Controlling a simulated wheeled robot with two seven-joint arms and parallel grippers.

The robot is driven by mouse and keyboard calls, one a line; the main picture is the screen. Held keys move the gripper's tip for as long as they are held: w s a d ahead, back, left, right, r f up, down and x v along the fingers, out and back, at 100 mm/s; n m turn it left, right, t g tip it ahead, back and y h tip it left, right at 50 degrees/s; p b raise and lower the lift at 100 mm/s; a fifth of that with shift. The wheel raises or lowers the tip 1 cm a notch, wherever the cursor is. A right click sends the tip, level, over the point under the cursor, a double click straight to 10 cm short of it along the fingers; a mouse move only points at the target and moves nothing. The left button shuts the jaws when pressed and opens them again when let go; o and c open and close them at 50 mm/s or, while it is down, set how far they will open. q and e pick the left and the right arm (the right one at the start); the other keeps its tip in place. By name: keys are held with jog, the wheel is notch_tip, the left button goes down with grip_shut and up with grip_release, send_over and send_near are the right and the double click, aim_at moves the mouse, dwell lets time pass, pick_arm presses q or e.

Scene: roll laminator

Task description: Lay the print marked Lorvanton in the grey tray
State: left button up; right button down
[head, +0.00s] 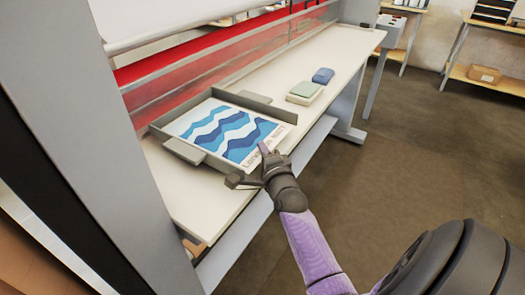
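A print (228,130) with blue and white waves lies flat, face up, inside the walls of the grey tray (258,106) on the white table. Dark lettering runs along its near right edge; it is too small and partly covered to read surely. My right gripper (250,168) is at the near edge of the print and tray, its two fingers spread apart with nothing visible between them. One fingertip overlaps the print's near corner in the picture; I cannot tell whether it touches. My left gripper is out of view.
A pale green block or pad (304,92) and a blue one (323,75) lie farther along the table (330,50). A red and grey machine frame (190,75) runs behind the table. The table is clear between tray and pads. A shelf with a cardboard box (484,75) stands far right.

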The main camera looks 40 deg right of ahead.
jog(key=shift+f, duration=0.2)
jog(key=c, duration=0.8)
grip_release()
jog(key=shift+r, duration=0.1)
